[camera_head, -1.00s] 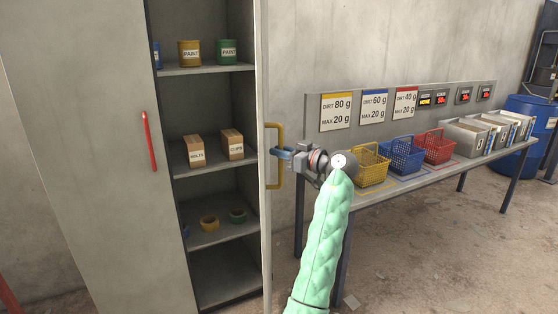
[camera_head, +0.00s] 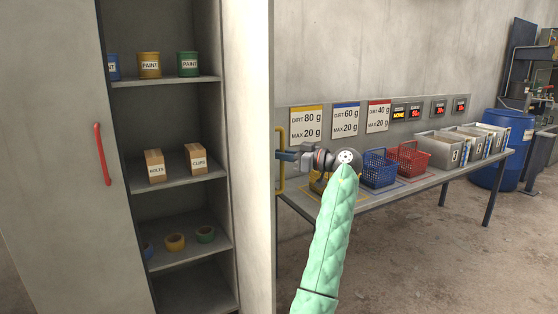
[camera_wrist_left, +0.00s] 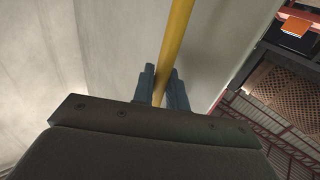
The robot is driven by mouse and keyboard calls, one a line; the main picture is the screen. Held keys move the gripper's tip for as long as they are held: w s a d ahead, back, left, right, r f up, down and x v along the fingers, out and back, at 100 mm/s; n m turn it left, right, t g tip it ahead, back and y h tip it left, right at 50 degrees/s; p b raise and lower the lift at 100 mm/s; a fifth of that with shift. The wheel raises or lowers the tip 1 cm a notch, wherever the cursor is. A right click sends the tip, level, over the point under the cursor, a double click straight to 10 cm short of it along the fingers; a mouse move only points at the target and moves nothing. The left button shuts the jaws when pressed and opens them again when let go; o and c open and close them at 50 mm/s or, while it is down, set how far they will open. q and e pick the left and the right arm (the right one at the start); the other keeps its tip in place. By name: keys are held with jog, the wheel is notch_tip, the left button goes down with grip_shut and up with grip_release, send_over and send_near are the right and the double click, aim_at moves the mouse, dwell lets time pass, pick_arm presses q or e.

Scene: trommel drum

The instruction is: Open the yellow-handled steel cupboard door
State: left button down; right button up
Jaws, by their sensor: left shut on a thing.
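The steel cupboard door (camera_head: 256,110) stands open, its inner face toward me, to the right of the shelves. Its yellow handle (camera_head: 281,180) is a vertical bar on the far side of the door, partly hidden by the door's edge. My left gripper (camera_head: 284,155) is shut on the handle. In the left wrist view the yellow bar (camera_wrist_left: 179,35) runs between the two fingers (camera_wrist_left: 163,88), beside the pale door panel (camera_wrist_left: 225,55). My right gripper is not in view.
The other cupboard door (camera_head: 55,150), with a red handle (camera_head: 102,155), is closed. Shelves hold paint cans (camera_head: 149,65), boxes (camera_head: 154,166) and tape rolls (camera_head: 175,242). A bench (camera_head: 405,190) with a blue basket (camera_head: 380,169) and a red basket (camera_head: 410,158) stands right, behind my arm.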

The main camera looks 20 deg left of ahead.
pick_arm(q)
jog(key=shift+w+d, duration=0.1)
jog(key=shift+w, duration=0.05)
jog(key=c, duration=1.5)
grip_release()
jog(key=d, duration=0.7)
jog(key=shift+d+f+b, duration=0.1)
jog(key=shift+d+b, duration=0.2)
jog(key=shift+b, duration=0.1)
